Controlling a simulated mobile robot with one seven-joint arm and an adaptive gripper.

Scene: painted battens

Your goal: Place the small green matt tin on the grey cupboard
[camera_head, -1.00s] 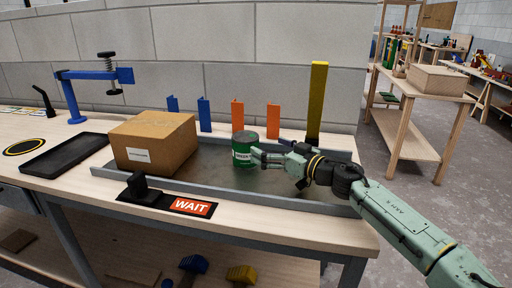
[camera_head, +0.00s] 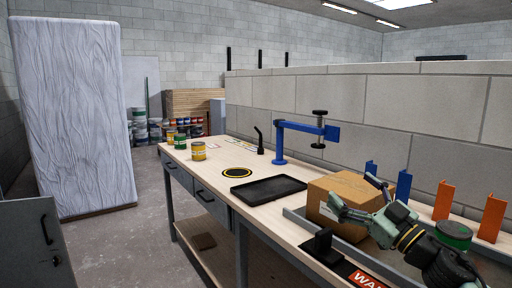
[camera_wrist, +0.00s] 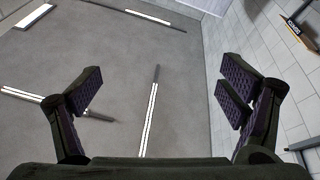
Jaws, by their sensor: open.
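My gripper (camera_head: 356,197) is in front of the cardboard box, left of the nearer tin. In the wrist view, my gripper (camera_wrist: 163,88) is open and empty, facing the ceiling.
The cardboard box (camera_head: 345,203), a black tray (camera_head: 268,189), a blue clamp (camera_head: 280,145) and a yellow tin (camera_head: 198,151) stand on the bench. Floor between cupboard and bench is clear.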

